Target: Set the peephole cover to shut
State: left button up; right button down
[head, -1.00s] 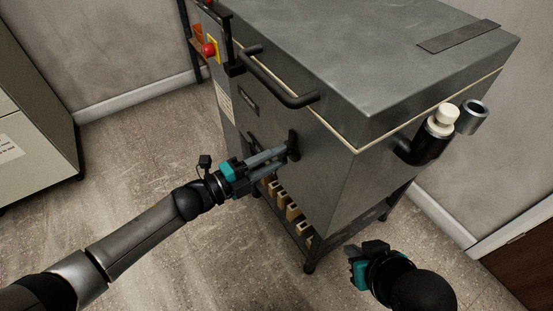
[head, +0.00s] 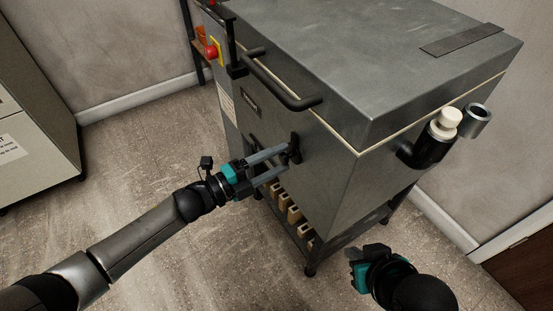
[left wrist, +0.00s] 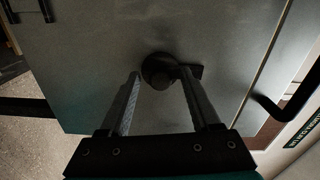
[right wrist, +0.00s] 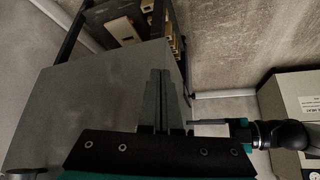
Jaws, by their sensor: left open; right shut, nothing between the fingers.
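The peephole cover (head: 295,147) is a small black piece on the front of the grey kiln (head: 330,165). In the left wrist view the cover (left wrist: 158,68) shows a round knob with a flat tab reaching to the right. My left gripper (head: 284,160) is open, with its fingertips at the cover. In the left wrist view its fingers (left wrist: 161,78) stand on either side of the knob; I cannot tell whether they touch it. My right gripper (head: 355,262) is shut and empty, low to the right of the kiln. Its closed fingers (right wrist: 160,85) show in the right wrist view.
A black handle bar (head: 283,85) juts from the kiln's front above the cover. A red button (head: 211,52) is at its left. A black pipe with a white cap (head: 451,117) sticks out on the right. Wooden-looking blocks (head: 294,214) lie on the shelf below. The floor in front is clear.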

pick_arm(q)
jog(key=shift+s+a, duration=0.15)
jog(key=shift+a, duration=0.05)
jog(key=shift+s+a, duration=0.2)
jog(key=shift+a, duration=0.05)
jog(key=p+v, duration=0.4)
jog(key=v, duration=1)
pick_arm(e)
notch_tip(320, 180, down, 5)
jog(key=s+d+g+h, duration=0.1)
jog(key=s+d+g, duration=0.1)
jog(key=g, duration=0.1)
jog(key=shift+s+d+f, duration=0.15)
jog(key=shift+s+f, duration=0.05)
pick_arm(q)
jog(key=shift+a, duration=0.15)
